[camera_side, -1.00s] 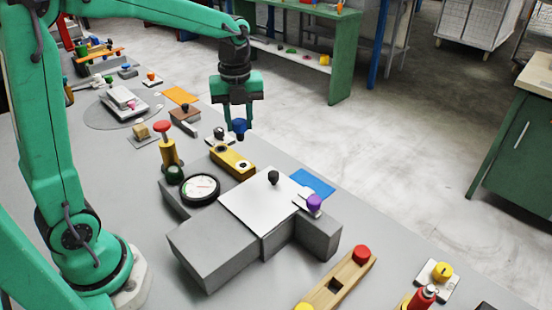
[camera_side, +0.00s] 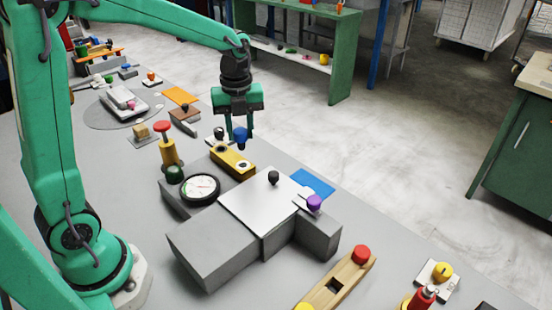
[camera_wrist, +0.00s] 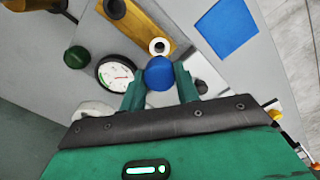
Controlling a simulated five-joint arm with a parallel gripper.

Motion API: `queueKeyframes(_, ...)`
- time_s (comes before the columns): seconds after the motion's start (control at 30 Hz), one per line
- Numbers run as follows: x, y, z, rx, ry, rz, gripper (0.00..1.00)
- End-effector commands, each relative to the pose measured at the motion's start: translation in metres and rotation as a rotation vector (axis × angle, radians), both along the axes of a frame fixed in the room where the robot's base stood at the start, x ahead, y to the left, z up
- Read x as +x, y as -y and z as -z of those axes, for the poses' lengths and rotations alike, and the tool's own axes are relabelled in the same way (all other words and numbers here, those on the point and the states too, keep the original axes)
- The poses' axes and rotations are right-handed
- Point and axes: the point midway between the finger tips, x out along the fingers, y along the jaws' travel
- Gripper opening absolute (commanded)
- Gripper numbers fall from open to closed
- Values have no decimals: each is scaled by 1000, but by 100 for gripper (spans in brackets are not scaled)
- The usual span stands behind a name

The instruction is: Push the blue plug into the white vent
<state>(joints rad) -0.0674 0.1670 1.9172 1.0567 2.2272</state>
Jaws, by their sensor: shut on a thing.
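My gripper (camera_side: 239,136) points down and is shut on the blue plug (camera_side: 240,142), which has a rounded blue top. In the wrist view the plug (camera_wrist: 159,73) sits between my fingertips. The white vent (camera_wrist: 159,46) is a white ring around a dark hole on a yellow block (camera_side: 225,157). In the wrist view it lies just beyond the plug. In the side view the plug is above and close to the far side of the block; the gap between plug and vent cannot be told exactly. The plug's underside is hidden.
A round dial (camera_side: 200,187) and a dark green knob (camera_side: 175,174) stand beside the block. A grey structure with a pale plate (camera_side: 260,208) and a dark knob is nearer the camera. A red-topped yellow post (camera_side: 165,147) stands left. A blue sheet (camera_side: 312,184) lies right.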

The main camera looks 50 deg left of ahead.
Motion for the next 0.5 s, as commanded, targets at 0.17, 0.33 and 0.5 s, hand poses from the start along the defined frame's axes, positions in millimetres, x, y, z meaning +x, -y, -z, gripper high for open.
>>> queueKeyframes(0.17, -1, 0, 13, -1, -3, 0, 9)
queueKeyframes(0.33, 0, 0, 25, 0, -2, 0, 9)
queueKeyframes(0.5, 0, 0, 34, 0, -2, 0, 9)
